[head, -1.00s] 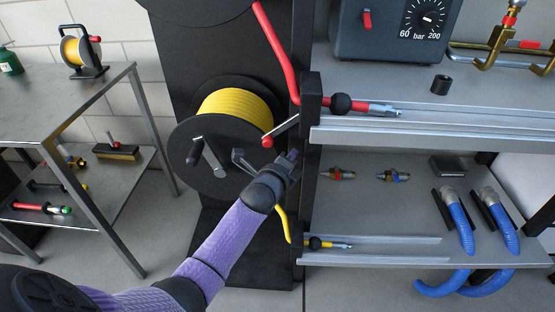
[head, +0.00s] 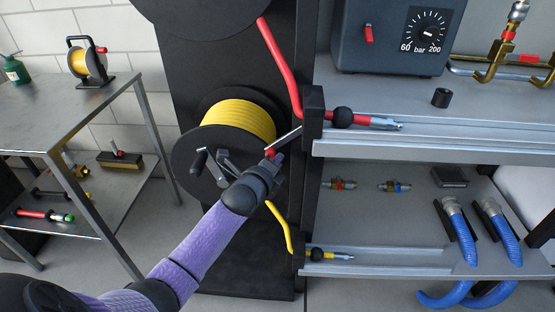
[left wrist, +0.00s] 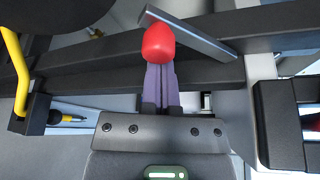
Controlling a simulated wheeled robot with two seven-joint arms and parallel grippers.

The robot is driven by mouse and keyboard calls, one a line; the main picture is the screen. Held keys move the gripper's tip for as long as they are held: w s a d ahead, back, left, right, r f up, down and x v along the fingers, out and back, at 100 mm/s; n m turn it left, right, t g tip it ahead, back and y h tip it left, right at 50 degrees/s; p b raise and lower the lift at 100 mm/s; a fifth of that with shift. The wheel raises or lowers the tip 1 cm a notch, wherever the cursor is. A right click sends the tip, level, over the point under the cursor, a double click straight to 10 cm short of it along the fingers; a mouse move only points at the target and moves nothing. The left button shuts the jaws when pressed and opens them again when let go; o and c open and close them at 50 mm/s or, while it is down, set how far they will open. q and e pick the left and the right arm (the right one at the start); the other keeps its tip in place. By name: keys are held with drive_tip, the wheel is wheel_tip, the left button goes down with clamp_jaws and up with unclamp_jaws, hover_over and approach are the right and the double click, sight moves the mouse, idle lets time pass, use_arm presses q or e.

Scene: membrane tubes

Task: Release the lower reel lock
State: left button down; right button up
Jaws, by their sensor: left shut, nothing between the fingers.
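The lower reel (head: 183,165) is a black drum wound with yellow hose (head: 238,115), with a crank handle on its front. The lock lever (head: 287,139) is a grey bar with a red knob at its lower left end, beside the reel's right edge. In the left wrist view the red knob (left wrist: 159,41) lies right at my fingertips. My left gripper (head: 275,160) is shut and empty, with its purple fingers (left wrist: 160,84) together just below the knob. I cannot tell whether they touch it. My right gripper is not in view.
A black post (head: 312,135) and shelves (head: 400,215) stand close to the right of the lever. The red hose (head: 280,65) hangs above and the yellow hose end (head: 280,225) below. A metal table (head: 75,120) stands at the left.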

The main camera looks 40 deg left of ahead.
use_arm(q)
drive_tip(key=shift+r, duration=0.15)
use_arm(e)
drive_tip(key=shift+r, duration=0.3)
use_arm(q)
drive_tip(key=r+m+g+p, duration=0.1)
drive_tip(key=m+p, duration=0.1)
drive_tip(key=p, duration=0.1)
drive_tip(key=s+a+r+m+g+y+p, duration=0.1)
drive_tip(key=r+p, duration=0.1)
drive_tip(key=p, duration=0.2)
drive_tip(key=a+r+m+y+p, duration=0.1)
drive_tip(key=m+p, duration=0.1)
drive_tip(key=p, duration=0.1)
drive_tip(key=shift+s+a+r+m+g+p, duration=0.2)
drive_tip(key=shift+m+g+p, duration=0.1)
drive_tip(key=shift+g+p, duration=0.1)
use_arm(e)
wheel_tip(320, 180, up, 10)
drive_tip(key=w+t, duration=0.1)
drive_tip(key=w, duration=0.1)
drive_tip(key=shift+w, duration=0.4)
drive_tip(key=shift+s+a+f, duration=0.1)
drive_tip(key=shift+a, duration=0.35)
use_arm(q)
drive_tip(key=shift+f, duration=0.1)
